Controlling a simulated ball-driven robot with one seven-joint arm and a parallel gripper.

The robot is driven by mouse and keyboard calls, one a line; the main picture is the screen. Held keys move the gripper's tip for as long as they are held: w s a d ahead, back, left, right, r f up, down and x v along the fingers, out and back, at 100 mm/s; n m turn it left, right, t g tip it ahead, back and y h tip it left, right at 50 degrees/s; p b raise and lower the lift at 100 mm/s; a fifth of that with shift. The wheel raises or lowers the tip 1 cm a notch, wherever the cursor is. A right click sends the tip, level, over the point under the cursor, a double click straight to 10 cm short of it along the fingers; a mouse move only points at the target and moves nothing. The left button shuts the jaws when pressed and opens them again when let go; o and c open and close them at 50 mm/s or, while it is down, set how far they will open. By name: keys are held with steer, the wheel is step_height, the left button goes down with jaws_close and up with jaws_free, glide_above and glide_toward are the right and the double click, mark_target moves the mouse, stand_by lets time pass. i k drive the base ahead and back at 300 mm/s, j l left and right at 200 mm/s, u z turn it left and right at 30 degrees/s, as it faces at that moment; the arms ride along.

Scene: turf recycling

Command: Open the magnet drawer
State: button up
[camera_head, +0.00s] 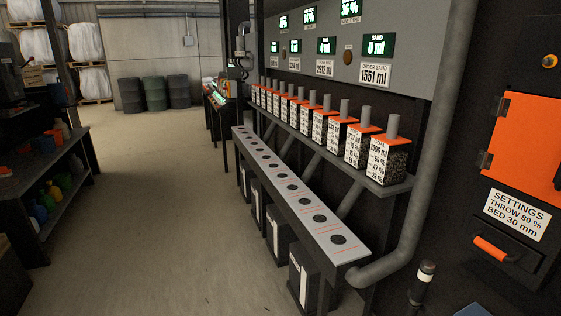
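No drawer marked as the magnet drawer can be read in this view. At the lower right, a dark front panel carries an orange bar handle (492,248). It sits below a white sign (516,214) reading "SETTINGS THROW 80 % BED 30 mm". The panel looks closed, but I cannot tell whether it is the magnet drawer. An orange door (530,145) is above the sign. My gripper is not in view.
A long grey ledge (345,255) with round dark holes runs along the wall, with bins (302,275) under it. Labelled jars (362,146) stand on a shelf above. A thick grey pipe (420,180) bends down before the machine. The concrete floor (160,210) at left is clear.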

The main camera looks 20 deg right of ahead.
mark_target(501, 244)
steer(key=i+j+z, duration=0.15)
steer(key=i+z, duration=0.25)
steer(key=i+j+z, duration=0.2)
steer(key=z, duration=0.2)
steer(key=i+j+z, duration=0.25)
steer(key=j+z, duration=0.2)
steer(key=i+j+z, duration=0.15)
steer(key=j+z, duration=0.25)
steer(key=i+j+z, duration=0.15)
steer(key=j+z, duration=0.25)
